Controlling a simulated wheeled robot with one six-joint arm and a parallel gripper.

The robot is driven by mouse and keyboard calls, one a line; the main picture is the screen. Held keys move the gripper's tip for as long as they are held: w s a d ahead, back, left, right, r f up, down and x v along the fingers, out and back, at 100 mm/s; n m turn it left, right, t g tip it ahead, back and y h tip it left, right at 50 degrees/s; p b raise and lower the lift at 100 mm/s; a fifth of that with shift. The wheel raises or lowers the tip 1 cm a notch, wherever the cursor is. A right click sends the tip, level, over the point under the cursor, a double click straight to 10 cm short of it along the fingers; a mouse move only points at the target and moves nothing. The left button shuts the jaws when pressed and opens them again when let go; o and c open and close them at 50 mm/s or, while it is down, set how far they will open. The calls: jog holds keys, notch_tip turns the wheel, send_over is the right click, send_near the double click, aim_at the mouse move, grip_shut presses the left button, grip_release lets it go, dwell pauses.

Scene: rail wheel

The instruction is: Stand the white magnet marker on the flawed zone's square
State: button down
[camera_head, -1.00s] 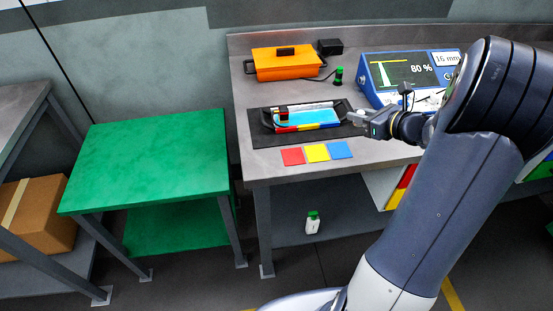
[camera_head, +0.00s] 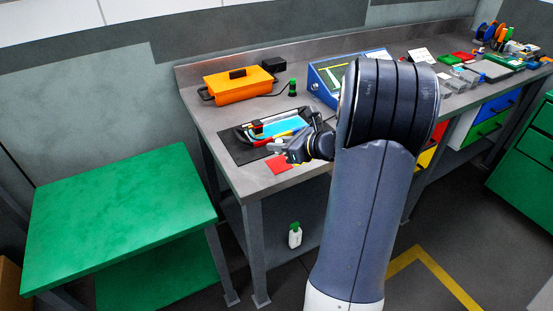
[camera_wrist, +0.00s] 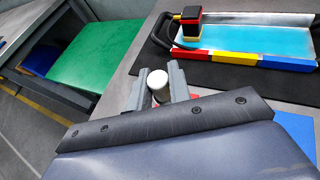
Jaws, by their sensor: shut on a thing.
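My gripper (camera_head: 284,150) is shut on the white marker (camera_wrist: 157,86), whose round white top shows between the fingers in the wrist view. The gripper is above the bench's front part, over the row of coloured squares. The red square (camera_head: 279,164) lies just below it in the head view. The blue square (camera_wrist: 300,132) shows partly at the right of the wrist view. The yellow square is hidden behind my gripper and arm. The tray (camera_wrist: 218,56) has a blue inside and a front edge in red, yellow and blue segments. A black and red probe with a yellowish base (camera_wrist: 189,24) stands at its left end.
The tray lies on a black mat (camera_head: 243,152). An orange case (camera_head: 238,86), a small green-topped item (camera_head: 292,88) and the blue display unit (camera_head: 322,85), partly hidden by my arm, stand behind. A green table (camera_head: 120,215) is at the left.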

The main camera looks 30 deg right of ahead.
aim_at(279, 164)
jog(key=shift+f, duration=2.2)
jog(key=shift+f+b, duration=0.25)
jog(key=shift+b, duration=0.1)
jog(key=c, duration=1.3)
grip_release()
jog(key=shift+r, duration=0.1)
jog(key=shift+r, duration=0.15)
jog(key=shift+s+d+r, duration=0.1)
jog(key=v, duration=1.1)
jog(key=shift+s, duration=0.3)
jog(key=shift+r, duration=0.1)
